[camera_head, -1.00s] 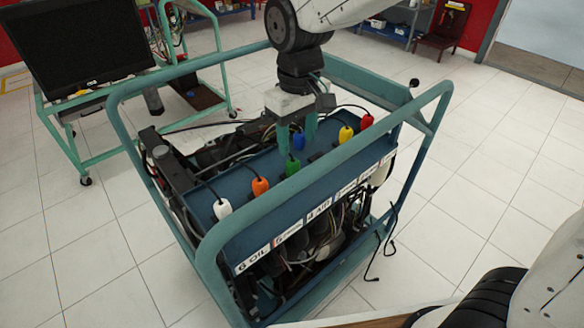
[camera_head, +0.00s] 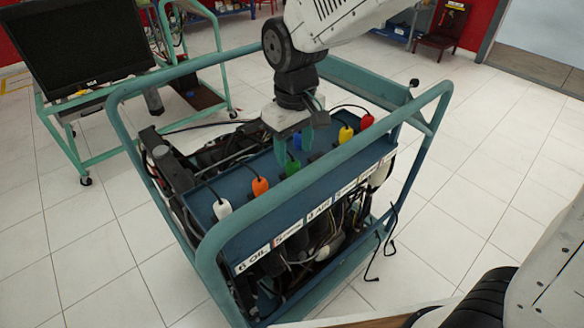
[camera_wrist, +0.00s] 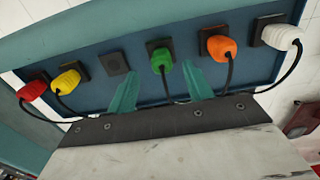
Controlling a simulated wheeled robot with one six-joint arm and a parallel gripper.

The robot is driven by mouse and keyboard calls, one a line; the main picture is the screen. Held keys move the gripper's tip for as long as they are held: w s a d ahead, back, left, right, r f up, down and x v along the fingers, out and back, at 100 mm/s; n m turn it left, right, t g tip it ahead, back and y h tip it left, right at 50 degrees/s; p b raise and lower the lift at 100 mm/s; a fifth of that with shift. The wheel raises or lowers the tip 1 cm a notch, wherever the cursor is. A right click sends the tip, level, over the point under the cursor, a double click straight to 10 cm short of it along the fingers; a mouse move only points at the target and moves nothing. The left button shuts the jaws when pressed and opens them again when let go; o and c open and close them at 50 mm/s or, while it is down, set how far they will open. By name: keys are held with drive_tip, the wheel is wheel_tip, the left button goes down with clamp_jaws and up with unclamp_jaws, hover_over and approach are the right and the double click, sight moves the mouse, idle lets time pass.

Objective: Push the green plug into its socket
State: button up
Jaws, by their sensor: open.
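The green plug (camera_head: 292,167) is on the blue sloped panel (camera_head: 240,183) of the engine trainer. In the wrist view the green plug (camera_wrist: 162,61) sits at its black square socket (camera_wrist: 153,45), with its cable hanging down. I cannot tell how deep it is in. My gripper (camera_head: 293,156) is open above the plug in the head view. In the wrist view the teal fingers of my gripper (camera_wrist: 159,74) are apart, one on each side of the plug's near end, with nothing held. Contact with the plug is not clear.
Orange (camera_wrist: 218,48), white (camera_wrist: 281,37), yellow (camera_wrist: 67,81) and red (camera_wrist: 32,90) plugs line the panel. An empty black socket (camera_wrist: 117,63) is left of green. A teal tube frame (camera_head: 300,189) surrounds the panel.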

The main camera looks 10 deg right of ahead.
sight(293, 161)
wheel_tip(293, 161, down, 5)
drive_tip(key=shift+a+f, duration=0.1)
idle(0.4)
drive_tip(key=c, duration=1.1)
wheel_tip(293, 161, up, 10)
drive_tip(key=shift+r, duration=0.1)
drive_tip(key=shift+f, duration=1.55)
